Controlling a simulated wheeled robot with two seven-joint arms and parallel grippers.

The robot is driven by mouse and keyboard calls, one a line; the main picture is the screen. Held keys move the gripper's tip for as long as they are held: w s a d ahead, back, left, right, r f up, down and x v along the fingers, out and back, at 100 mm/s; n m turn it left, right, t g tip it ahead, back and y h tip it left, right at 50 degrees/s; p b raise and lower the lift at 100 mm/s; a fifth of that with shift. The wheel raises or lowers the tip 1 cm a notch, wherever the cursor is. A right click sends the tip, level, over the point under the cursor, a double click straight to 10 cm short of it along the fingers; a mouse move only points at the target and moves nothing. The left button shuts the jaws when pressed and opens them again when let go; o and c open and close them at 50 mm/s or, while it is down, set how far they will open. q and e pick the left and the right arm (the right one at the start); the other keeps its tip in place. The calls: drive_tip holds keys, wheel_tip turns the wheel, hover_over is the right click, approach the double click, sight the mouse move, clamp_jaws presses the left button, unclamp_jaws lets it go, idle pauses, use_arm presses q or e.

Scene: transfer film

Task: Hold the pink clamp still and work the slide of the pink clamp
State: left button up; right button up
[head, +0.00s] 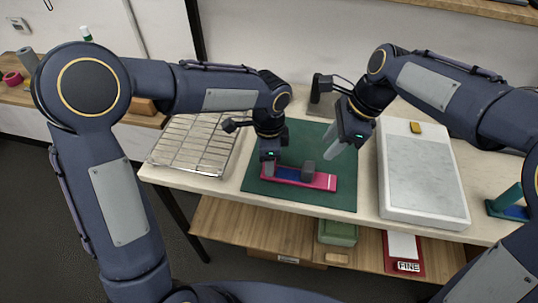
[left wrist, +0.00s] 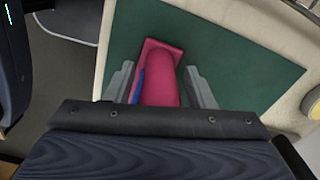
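The pink clamp (head: 320,182) lies on the green mat (head: 340,197), with a blue strip along it and a dark grey slide block (head: 308,171) near its middle. My left gripper (head: 268,168) is down at the clamp's left end. In the left wrist view the pink clamp (left wrist: 161,88) lies between the two fingers of my left gripper (left wrist: 160,80). The fingers are spread around it with narrow gaps; contact is not clear. My right gripper (head: 338,148) hangs above and to the right of the slide block, open and empty.
A wire rack (head: 198,143) stands left of the mat. A dark stand (head: 318,100) is behind the mat. A teal-handled tool (head: 507,200) lies far right. The mat's front strip is clear.

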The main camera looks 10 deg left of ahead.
sight(311, 166)
use_arm(q)
drive_tip(key=c, duration=1)
clamp_jaws()
use_arm(e)
drive_tip(key=o, duration=0.3)
drive_tip(key=shift+s+d+r+m, duration=0.1)
drive_tip(key=shift+s+m, duration=0.05)
drive_tip(key=shift+m, duration=0.15)
drive_tip(key=shift+o, duration=0.9)
drive_tip(key=shift+s+d+m+t+y, duration=0.2)
drive_tip(key=shift+m+t+y, duration=0.1)
drive_tip(key=shift+m, duration=0.2)
drive_tip(key=x, duration=1.2)
